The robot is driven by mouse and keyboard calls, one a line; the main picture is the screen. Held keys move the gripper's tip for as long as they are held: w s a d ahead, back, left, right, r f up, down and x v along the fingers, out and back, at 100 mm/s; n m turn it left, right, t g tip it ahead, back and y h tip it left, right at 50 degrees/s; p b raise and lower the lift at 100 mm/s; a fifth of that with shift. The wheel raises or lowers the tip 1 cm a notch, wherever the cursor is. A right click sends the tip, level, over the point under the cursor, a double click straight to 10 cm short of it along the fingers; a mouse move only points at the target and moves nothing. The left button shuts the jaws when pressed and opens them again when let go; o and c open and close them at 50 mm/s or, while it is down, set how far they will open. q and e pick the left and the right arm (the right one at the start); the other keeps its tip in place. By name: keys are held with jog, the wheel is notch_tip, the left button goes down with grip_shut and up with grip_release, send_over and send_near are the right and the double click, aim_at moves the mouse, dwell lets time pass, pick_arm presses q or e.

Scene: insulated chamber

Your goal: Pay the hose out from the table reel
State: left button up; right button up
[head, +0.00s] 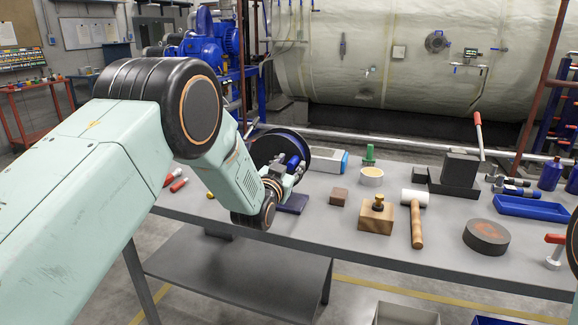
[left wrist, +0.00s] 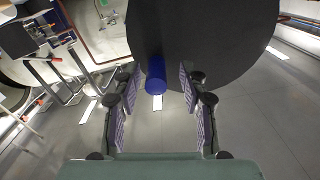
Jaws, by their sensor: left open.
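The table reel (head: 282,147), with a dark round side and a bluish rim, stands on the grey table behind my left gripper. Its blue crank handle (head: 294,163) shows at the fingers. In the left wrist view, the reel's dark disc (left wrist: 205,40) fills the upper middle, and the blue handle (left wrist: 156,76) sticks out toward me between the fingertips. My left gripper (head: 290,173) is open, with one finger on each side of the handle and gaps visible. I cannot make out the hose. My right gripper is not in view.
The grey table (head: 340,238) holds a wooden block with a brass knob (head: 376,214), a mallet (head: 416,215), a dark round disc (head: 486,236) and a blue tray (head: 531,208). A grey box (head: 325,160) lies right of the reel. A large pale tank (head: 420,60) stands behind.

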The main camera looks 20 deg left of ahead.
pick_arm(q)
jog(key=shift+w+d, duration=0.25)
jog(key=shift+d, duration=0.15)
jog(key=shift+a, duration=0.3)
jog(key=shift+c, duration=1.1)
jog(key=shift+d, duration=0.2)
jog(key=c, duration=0.4)
jog(key=shift+a, duration=0.1)
grip_shut()
jog(key=shift+r, duration=0.1)
